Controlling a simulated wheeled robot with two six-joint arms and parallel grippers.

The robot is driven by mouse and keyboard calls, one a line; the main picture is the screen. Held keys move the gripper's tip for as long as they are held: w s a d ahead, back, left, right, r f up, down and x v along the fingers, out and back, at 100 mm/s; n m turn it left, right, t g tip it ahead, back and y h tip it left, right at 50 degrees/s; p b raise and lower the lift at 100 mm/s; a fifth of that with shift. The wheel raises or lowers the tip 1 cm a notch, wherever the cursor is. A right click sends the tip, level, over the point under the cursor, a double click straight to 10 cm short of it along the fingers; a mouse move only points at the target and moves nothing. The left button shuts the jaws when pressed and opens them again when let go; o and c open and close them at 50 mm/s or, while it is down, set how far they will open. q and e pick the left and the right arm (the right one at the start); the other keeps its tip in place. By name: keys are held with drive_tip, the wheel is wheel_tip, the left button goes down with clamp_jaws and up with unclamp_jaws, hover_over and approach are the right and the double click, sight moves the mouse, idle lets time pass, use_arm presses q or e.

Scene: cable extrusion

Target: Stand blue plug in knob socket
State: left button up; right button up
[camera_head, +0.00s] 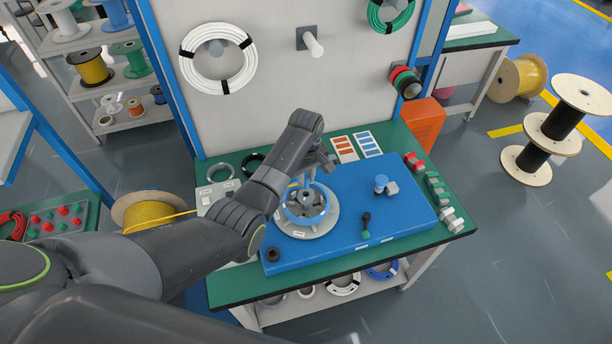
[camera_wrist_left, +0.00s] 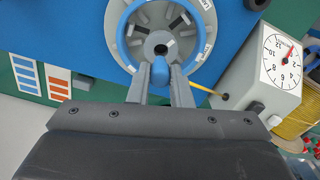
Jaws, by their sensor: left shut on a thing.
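My left gripper (camera_head: 307,182) is above the round grey fixture with a blue ring (camera_head: 308,229) on the blue board. In the left wrist view its fingers (camera_wrist_left: 161,80) are shut on the blue plug (camera_wrist_left: 160,71), whose rounded end shows between the tips. The plug appears beside the dark centre hole of the fixture (camera_wrist_left: 161,49); its height above it is unclear. A black ring-shaped socket (camera_head: 272,254) sits at the board's front left corner and shows partly in the wrist view (camera_wrist_left: 257,3). I cannot tell which opening is the knob socket. My right gripper is not in view.
The blue board (camera_head: 335,235) lies on a green bench. Red, green and grey parts (camera_head: 437,188) line the right edge. A dial box (camera_wrist_left: 272,65) stands near the fixture.

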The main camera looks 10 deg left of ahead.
sight(306, 188)
use_arm(q)
drive_tip(key=shift+f, duration=0.2)
drive_tip(key=shift+f+b, duration=1.15)
drive_tip(key=shift+f, duration=0.6)
drive_tip(key=shift+p, duration=0.4)
drive_tip(key=shift+f, duration=0.4)
drive_tip(key=o, duration=0.8)
drive_tip(key=shift+r, duration=0.1)
